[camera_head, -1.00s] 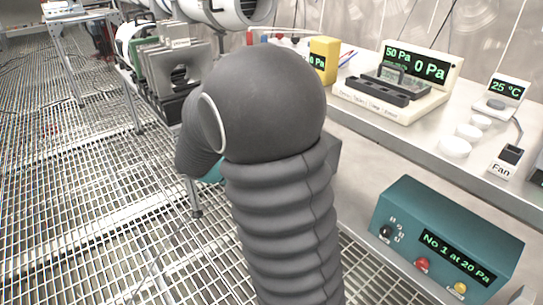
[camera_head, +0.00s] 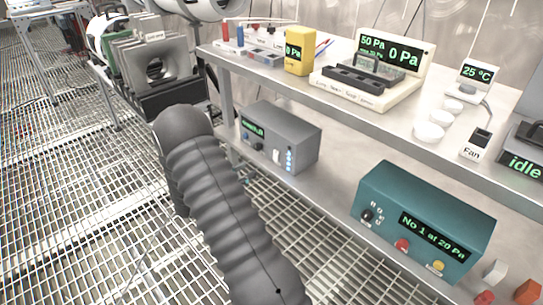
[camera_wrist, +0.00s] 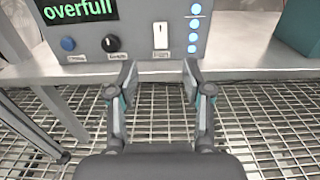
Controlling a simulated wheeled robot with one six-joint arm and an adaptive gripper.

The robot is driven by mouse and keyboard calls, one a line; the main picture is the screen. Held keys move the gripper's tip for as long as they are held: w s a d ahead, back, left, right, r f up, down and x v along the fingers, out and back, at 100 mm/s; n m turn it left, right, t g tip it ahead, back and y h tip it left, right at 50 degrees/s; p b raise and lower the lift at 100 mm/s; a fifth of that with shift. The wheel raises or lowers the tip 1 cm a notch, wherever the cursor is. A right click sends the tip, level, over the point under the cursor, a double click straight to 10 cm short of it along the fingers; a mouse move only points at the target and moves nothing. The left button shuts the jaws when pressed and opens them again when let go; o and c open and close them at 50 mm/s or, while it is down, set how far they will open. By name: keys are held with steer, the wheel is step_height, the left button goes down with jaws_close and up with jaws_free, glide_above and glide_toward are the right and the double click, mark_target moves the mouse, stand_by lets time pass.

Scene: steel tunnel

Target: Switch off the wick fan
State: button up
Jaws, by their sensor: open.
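A small white switch box labelled "Fan" (camera_head: 476,144), with a dark top part, stands on the upper shelf at the right in the head view. I cannot tell its switch position. A grey box (camera_head: 281,138) with a green display sits on the lower shelf. In the wrist view, this grey box (camera_wrist: 146,40) reads "overfull" and has a blue button, a black knob, a white rocker switch (camera_wrist: 160,36) and several lit blue dots. My gripper (camera_wrist: 160,76) is open and empty, in front of and below the rocker, apart from it. My arm hides the gripper in the head view.
A teal box (camera_head: 425,222) reading "No 1 at 20 Pa" stands right of the grey box. The upper shelf (camera_head: 395,122) overhangs and holds a pressure display (camera_head: 393,55), a yellow meter (camera_head: 299,51) and white discs. Grated floor lies open at the left.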

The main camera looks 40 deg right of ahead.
mark_target(276, 154)
steer(key=d, duration=0.8)
steer(key=w+d+p, duration=0.1)
steer(key=d, duration=0.3)
steer(key=shift+d, duration=0.15)
jaws_close()
